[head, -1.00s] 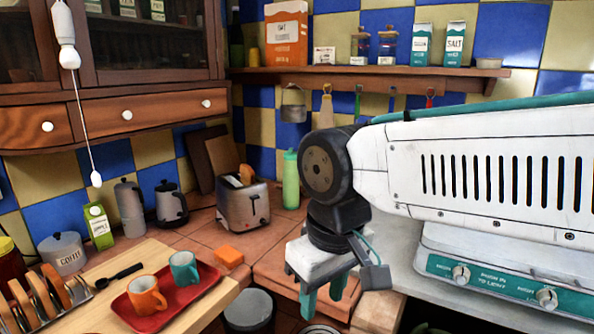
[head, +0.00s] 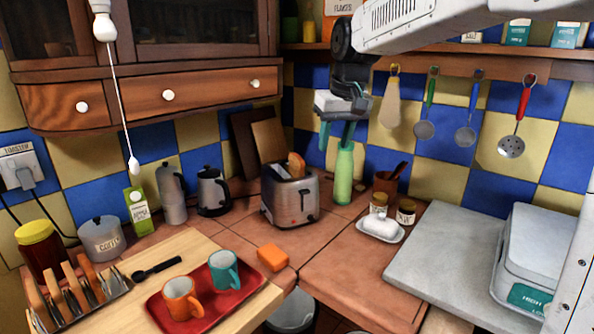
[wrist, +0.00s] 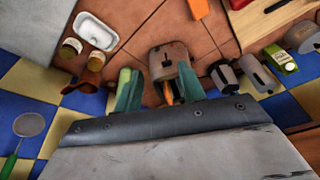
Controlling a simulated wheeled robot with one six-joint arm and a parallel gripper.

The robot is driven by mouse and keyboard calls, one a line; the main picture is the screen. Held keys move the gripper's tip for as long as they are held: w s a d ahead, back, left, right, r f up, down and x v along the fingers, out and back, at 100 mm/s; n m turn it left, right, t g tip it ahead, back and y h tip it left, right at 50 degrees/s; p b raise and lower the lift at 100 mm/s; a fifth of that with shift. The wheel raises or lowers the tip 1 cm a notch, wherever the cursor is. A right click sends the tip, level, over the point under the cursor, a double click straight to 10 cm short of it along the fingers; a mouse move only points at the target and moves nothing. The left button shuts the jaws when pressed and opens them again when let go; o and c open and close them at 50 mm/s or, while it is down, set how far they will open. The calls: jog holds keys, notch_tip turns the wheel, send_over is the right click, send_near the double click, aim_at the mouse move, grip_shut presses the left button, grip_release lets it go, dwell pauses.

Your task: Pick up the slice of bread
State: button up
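A slice of bread (head: 296,163) sticks up out of the metal toaster (head: 290,198) on the brick counter. In the wrist view, the bread (wrist: 168,93) shows as a small orange-brown edge at the toaster (wrist: 172,66). More bread slices (head: 73,286) stand in a rack at the left. My gripper (head: 336,138) is open and empty, with teal fingers pointing down. In the head view it appears above and right of the toaster, overlapping the green bottle's top. In the wrist view, the bread and toaster appear between the fingertips (wrist: 162,88).
A green bottle (head: 343,176) stands right of the toaster. A butter dish (head: 380,228) and jars are to the right. Utensils hang from the shelf above. An orange block (head: 272,257) lies in front.

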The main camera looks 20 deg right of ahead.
jog(key=w+a+f, duration=0.1)
jog(key=w+f, duration=0.2)
jog(key=w, duration=1.3)
jog(key=n+t, duration=0.1)
send_near(297, 155)
jog(key=x, duration=0.2)
jog(key=shift+s+a+f, duration=0.1)
jog(key=shift+a+f, duration=0.15)
jog(key=shift+f, duration=0.1)
jog(key=x, duration=0.2)
jog(key=shift+w+f, duration=0.25)
jog(key=shift+w, duration=0.1)
jog(key=x, duration=0.5)
jog(key=shift+d+f, duration=0.15)
jog(key=shift+f, duration=0.05)
grip_shut()
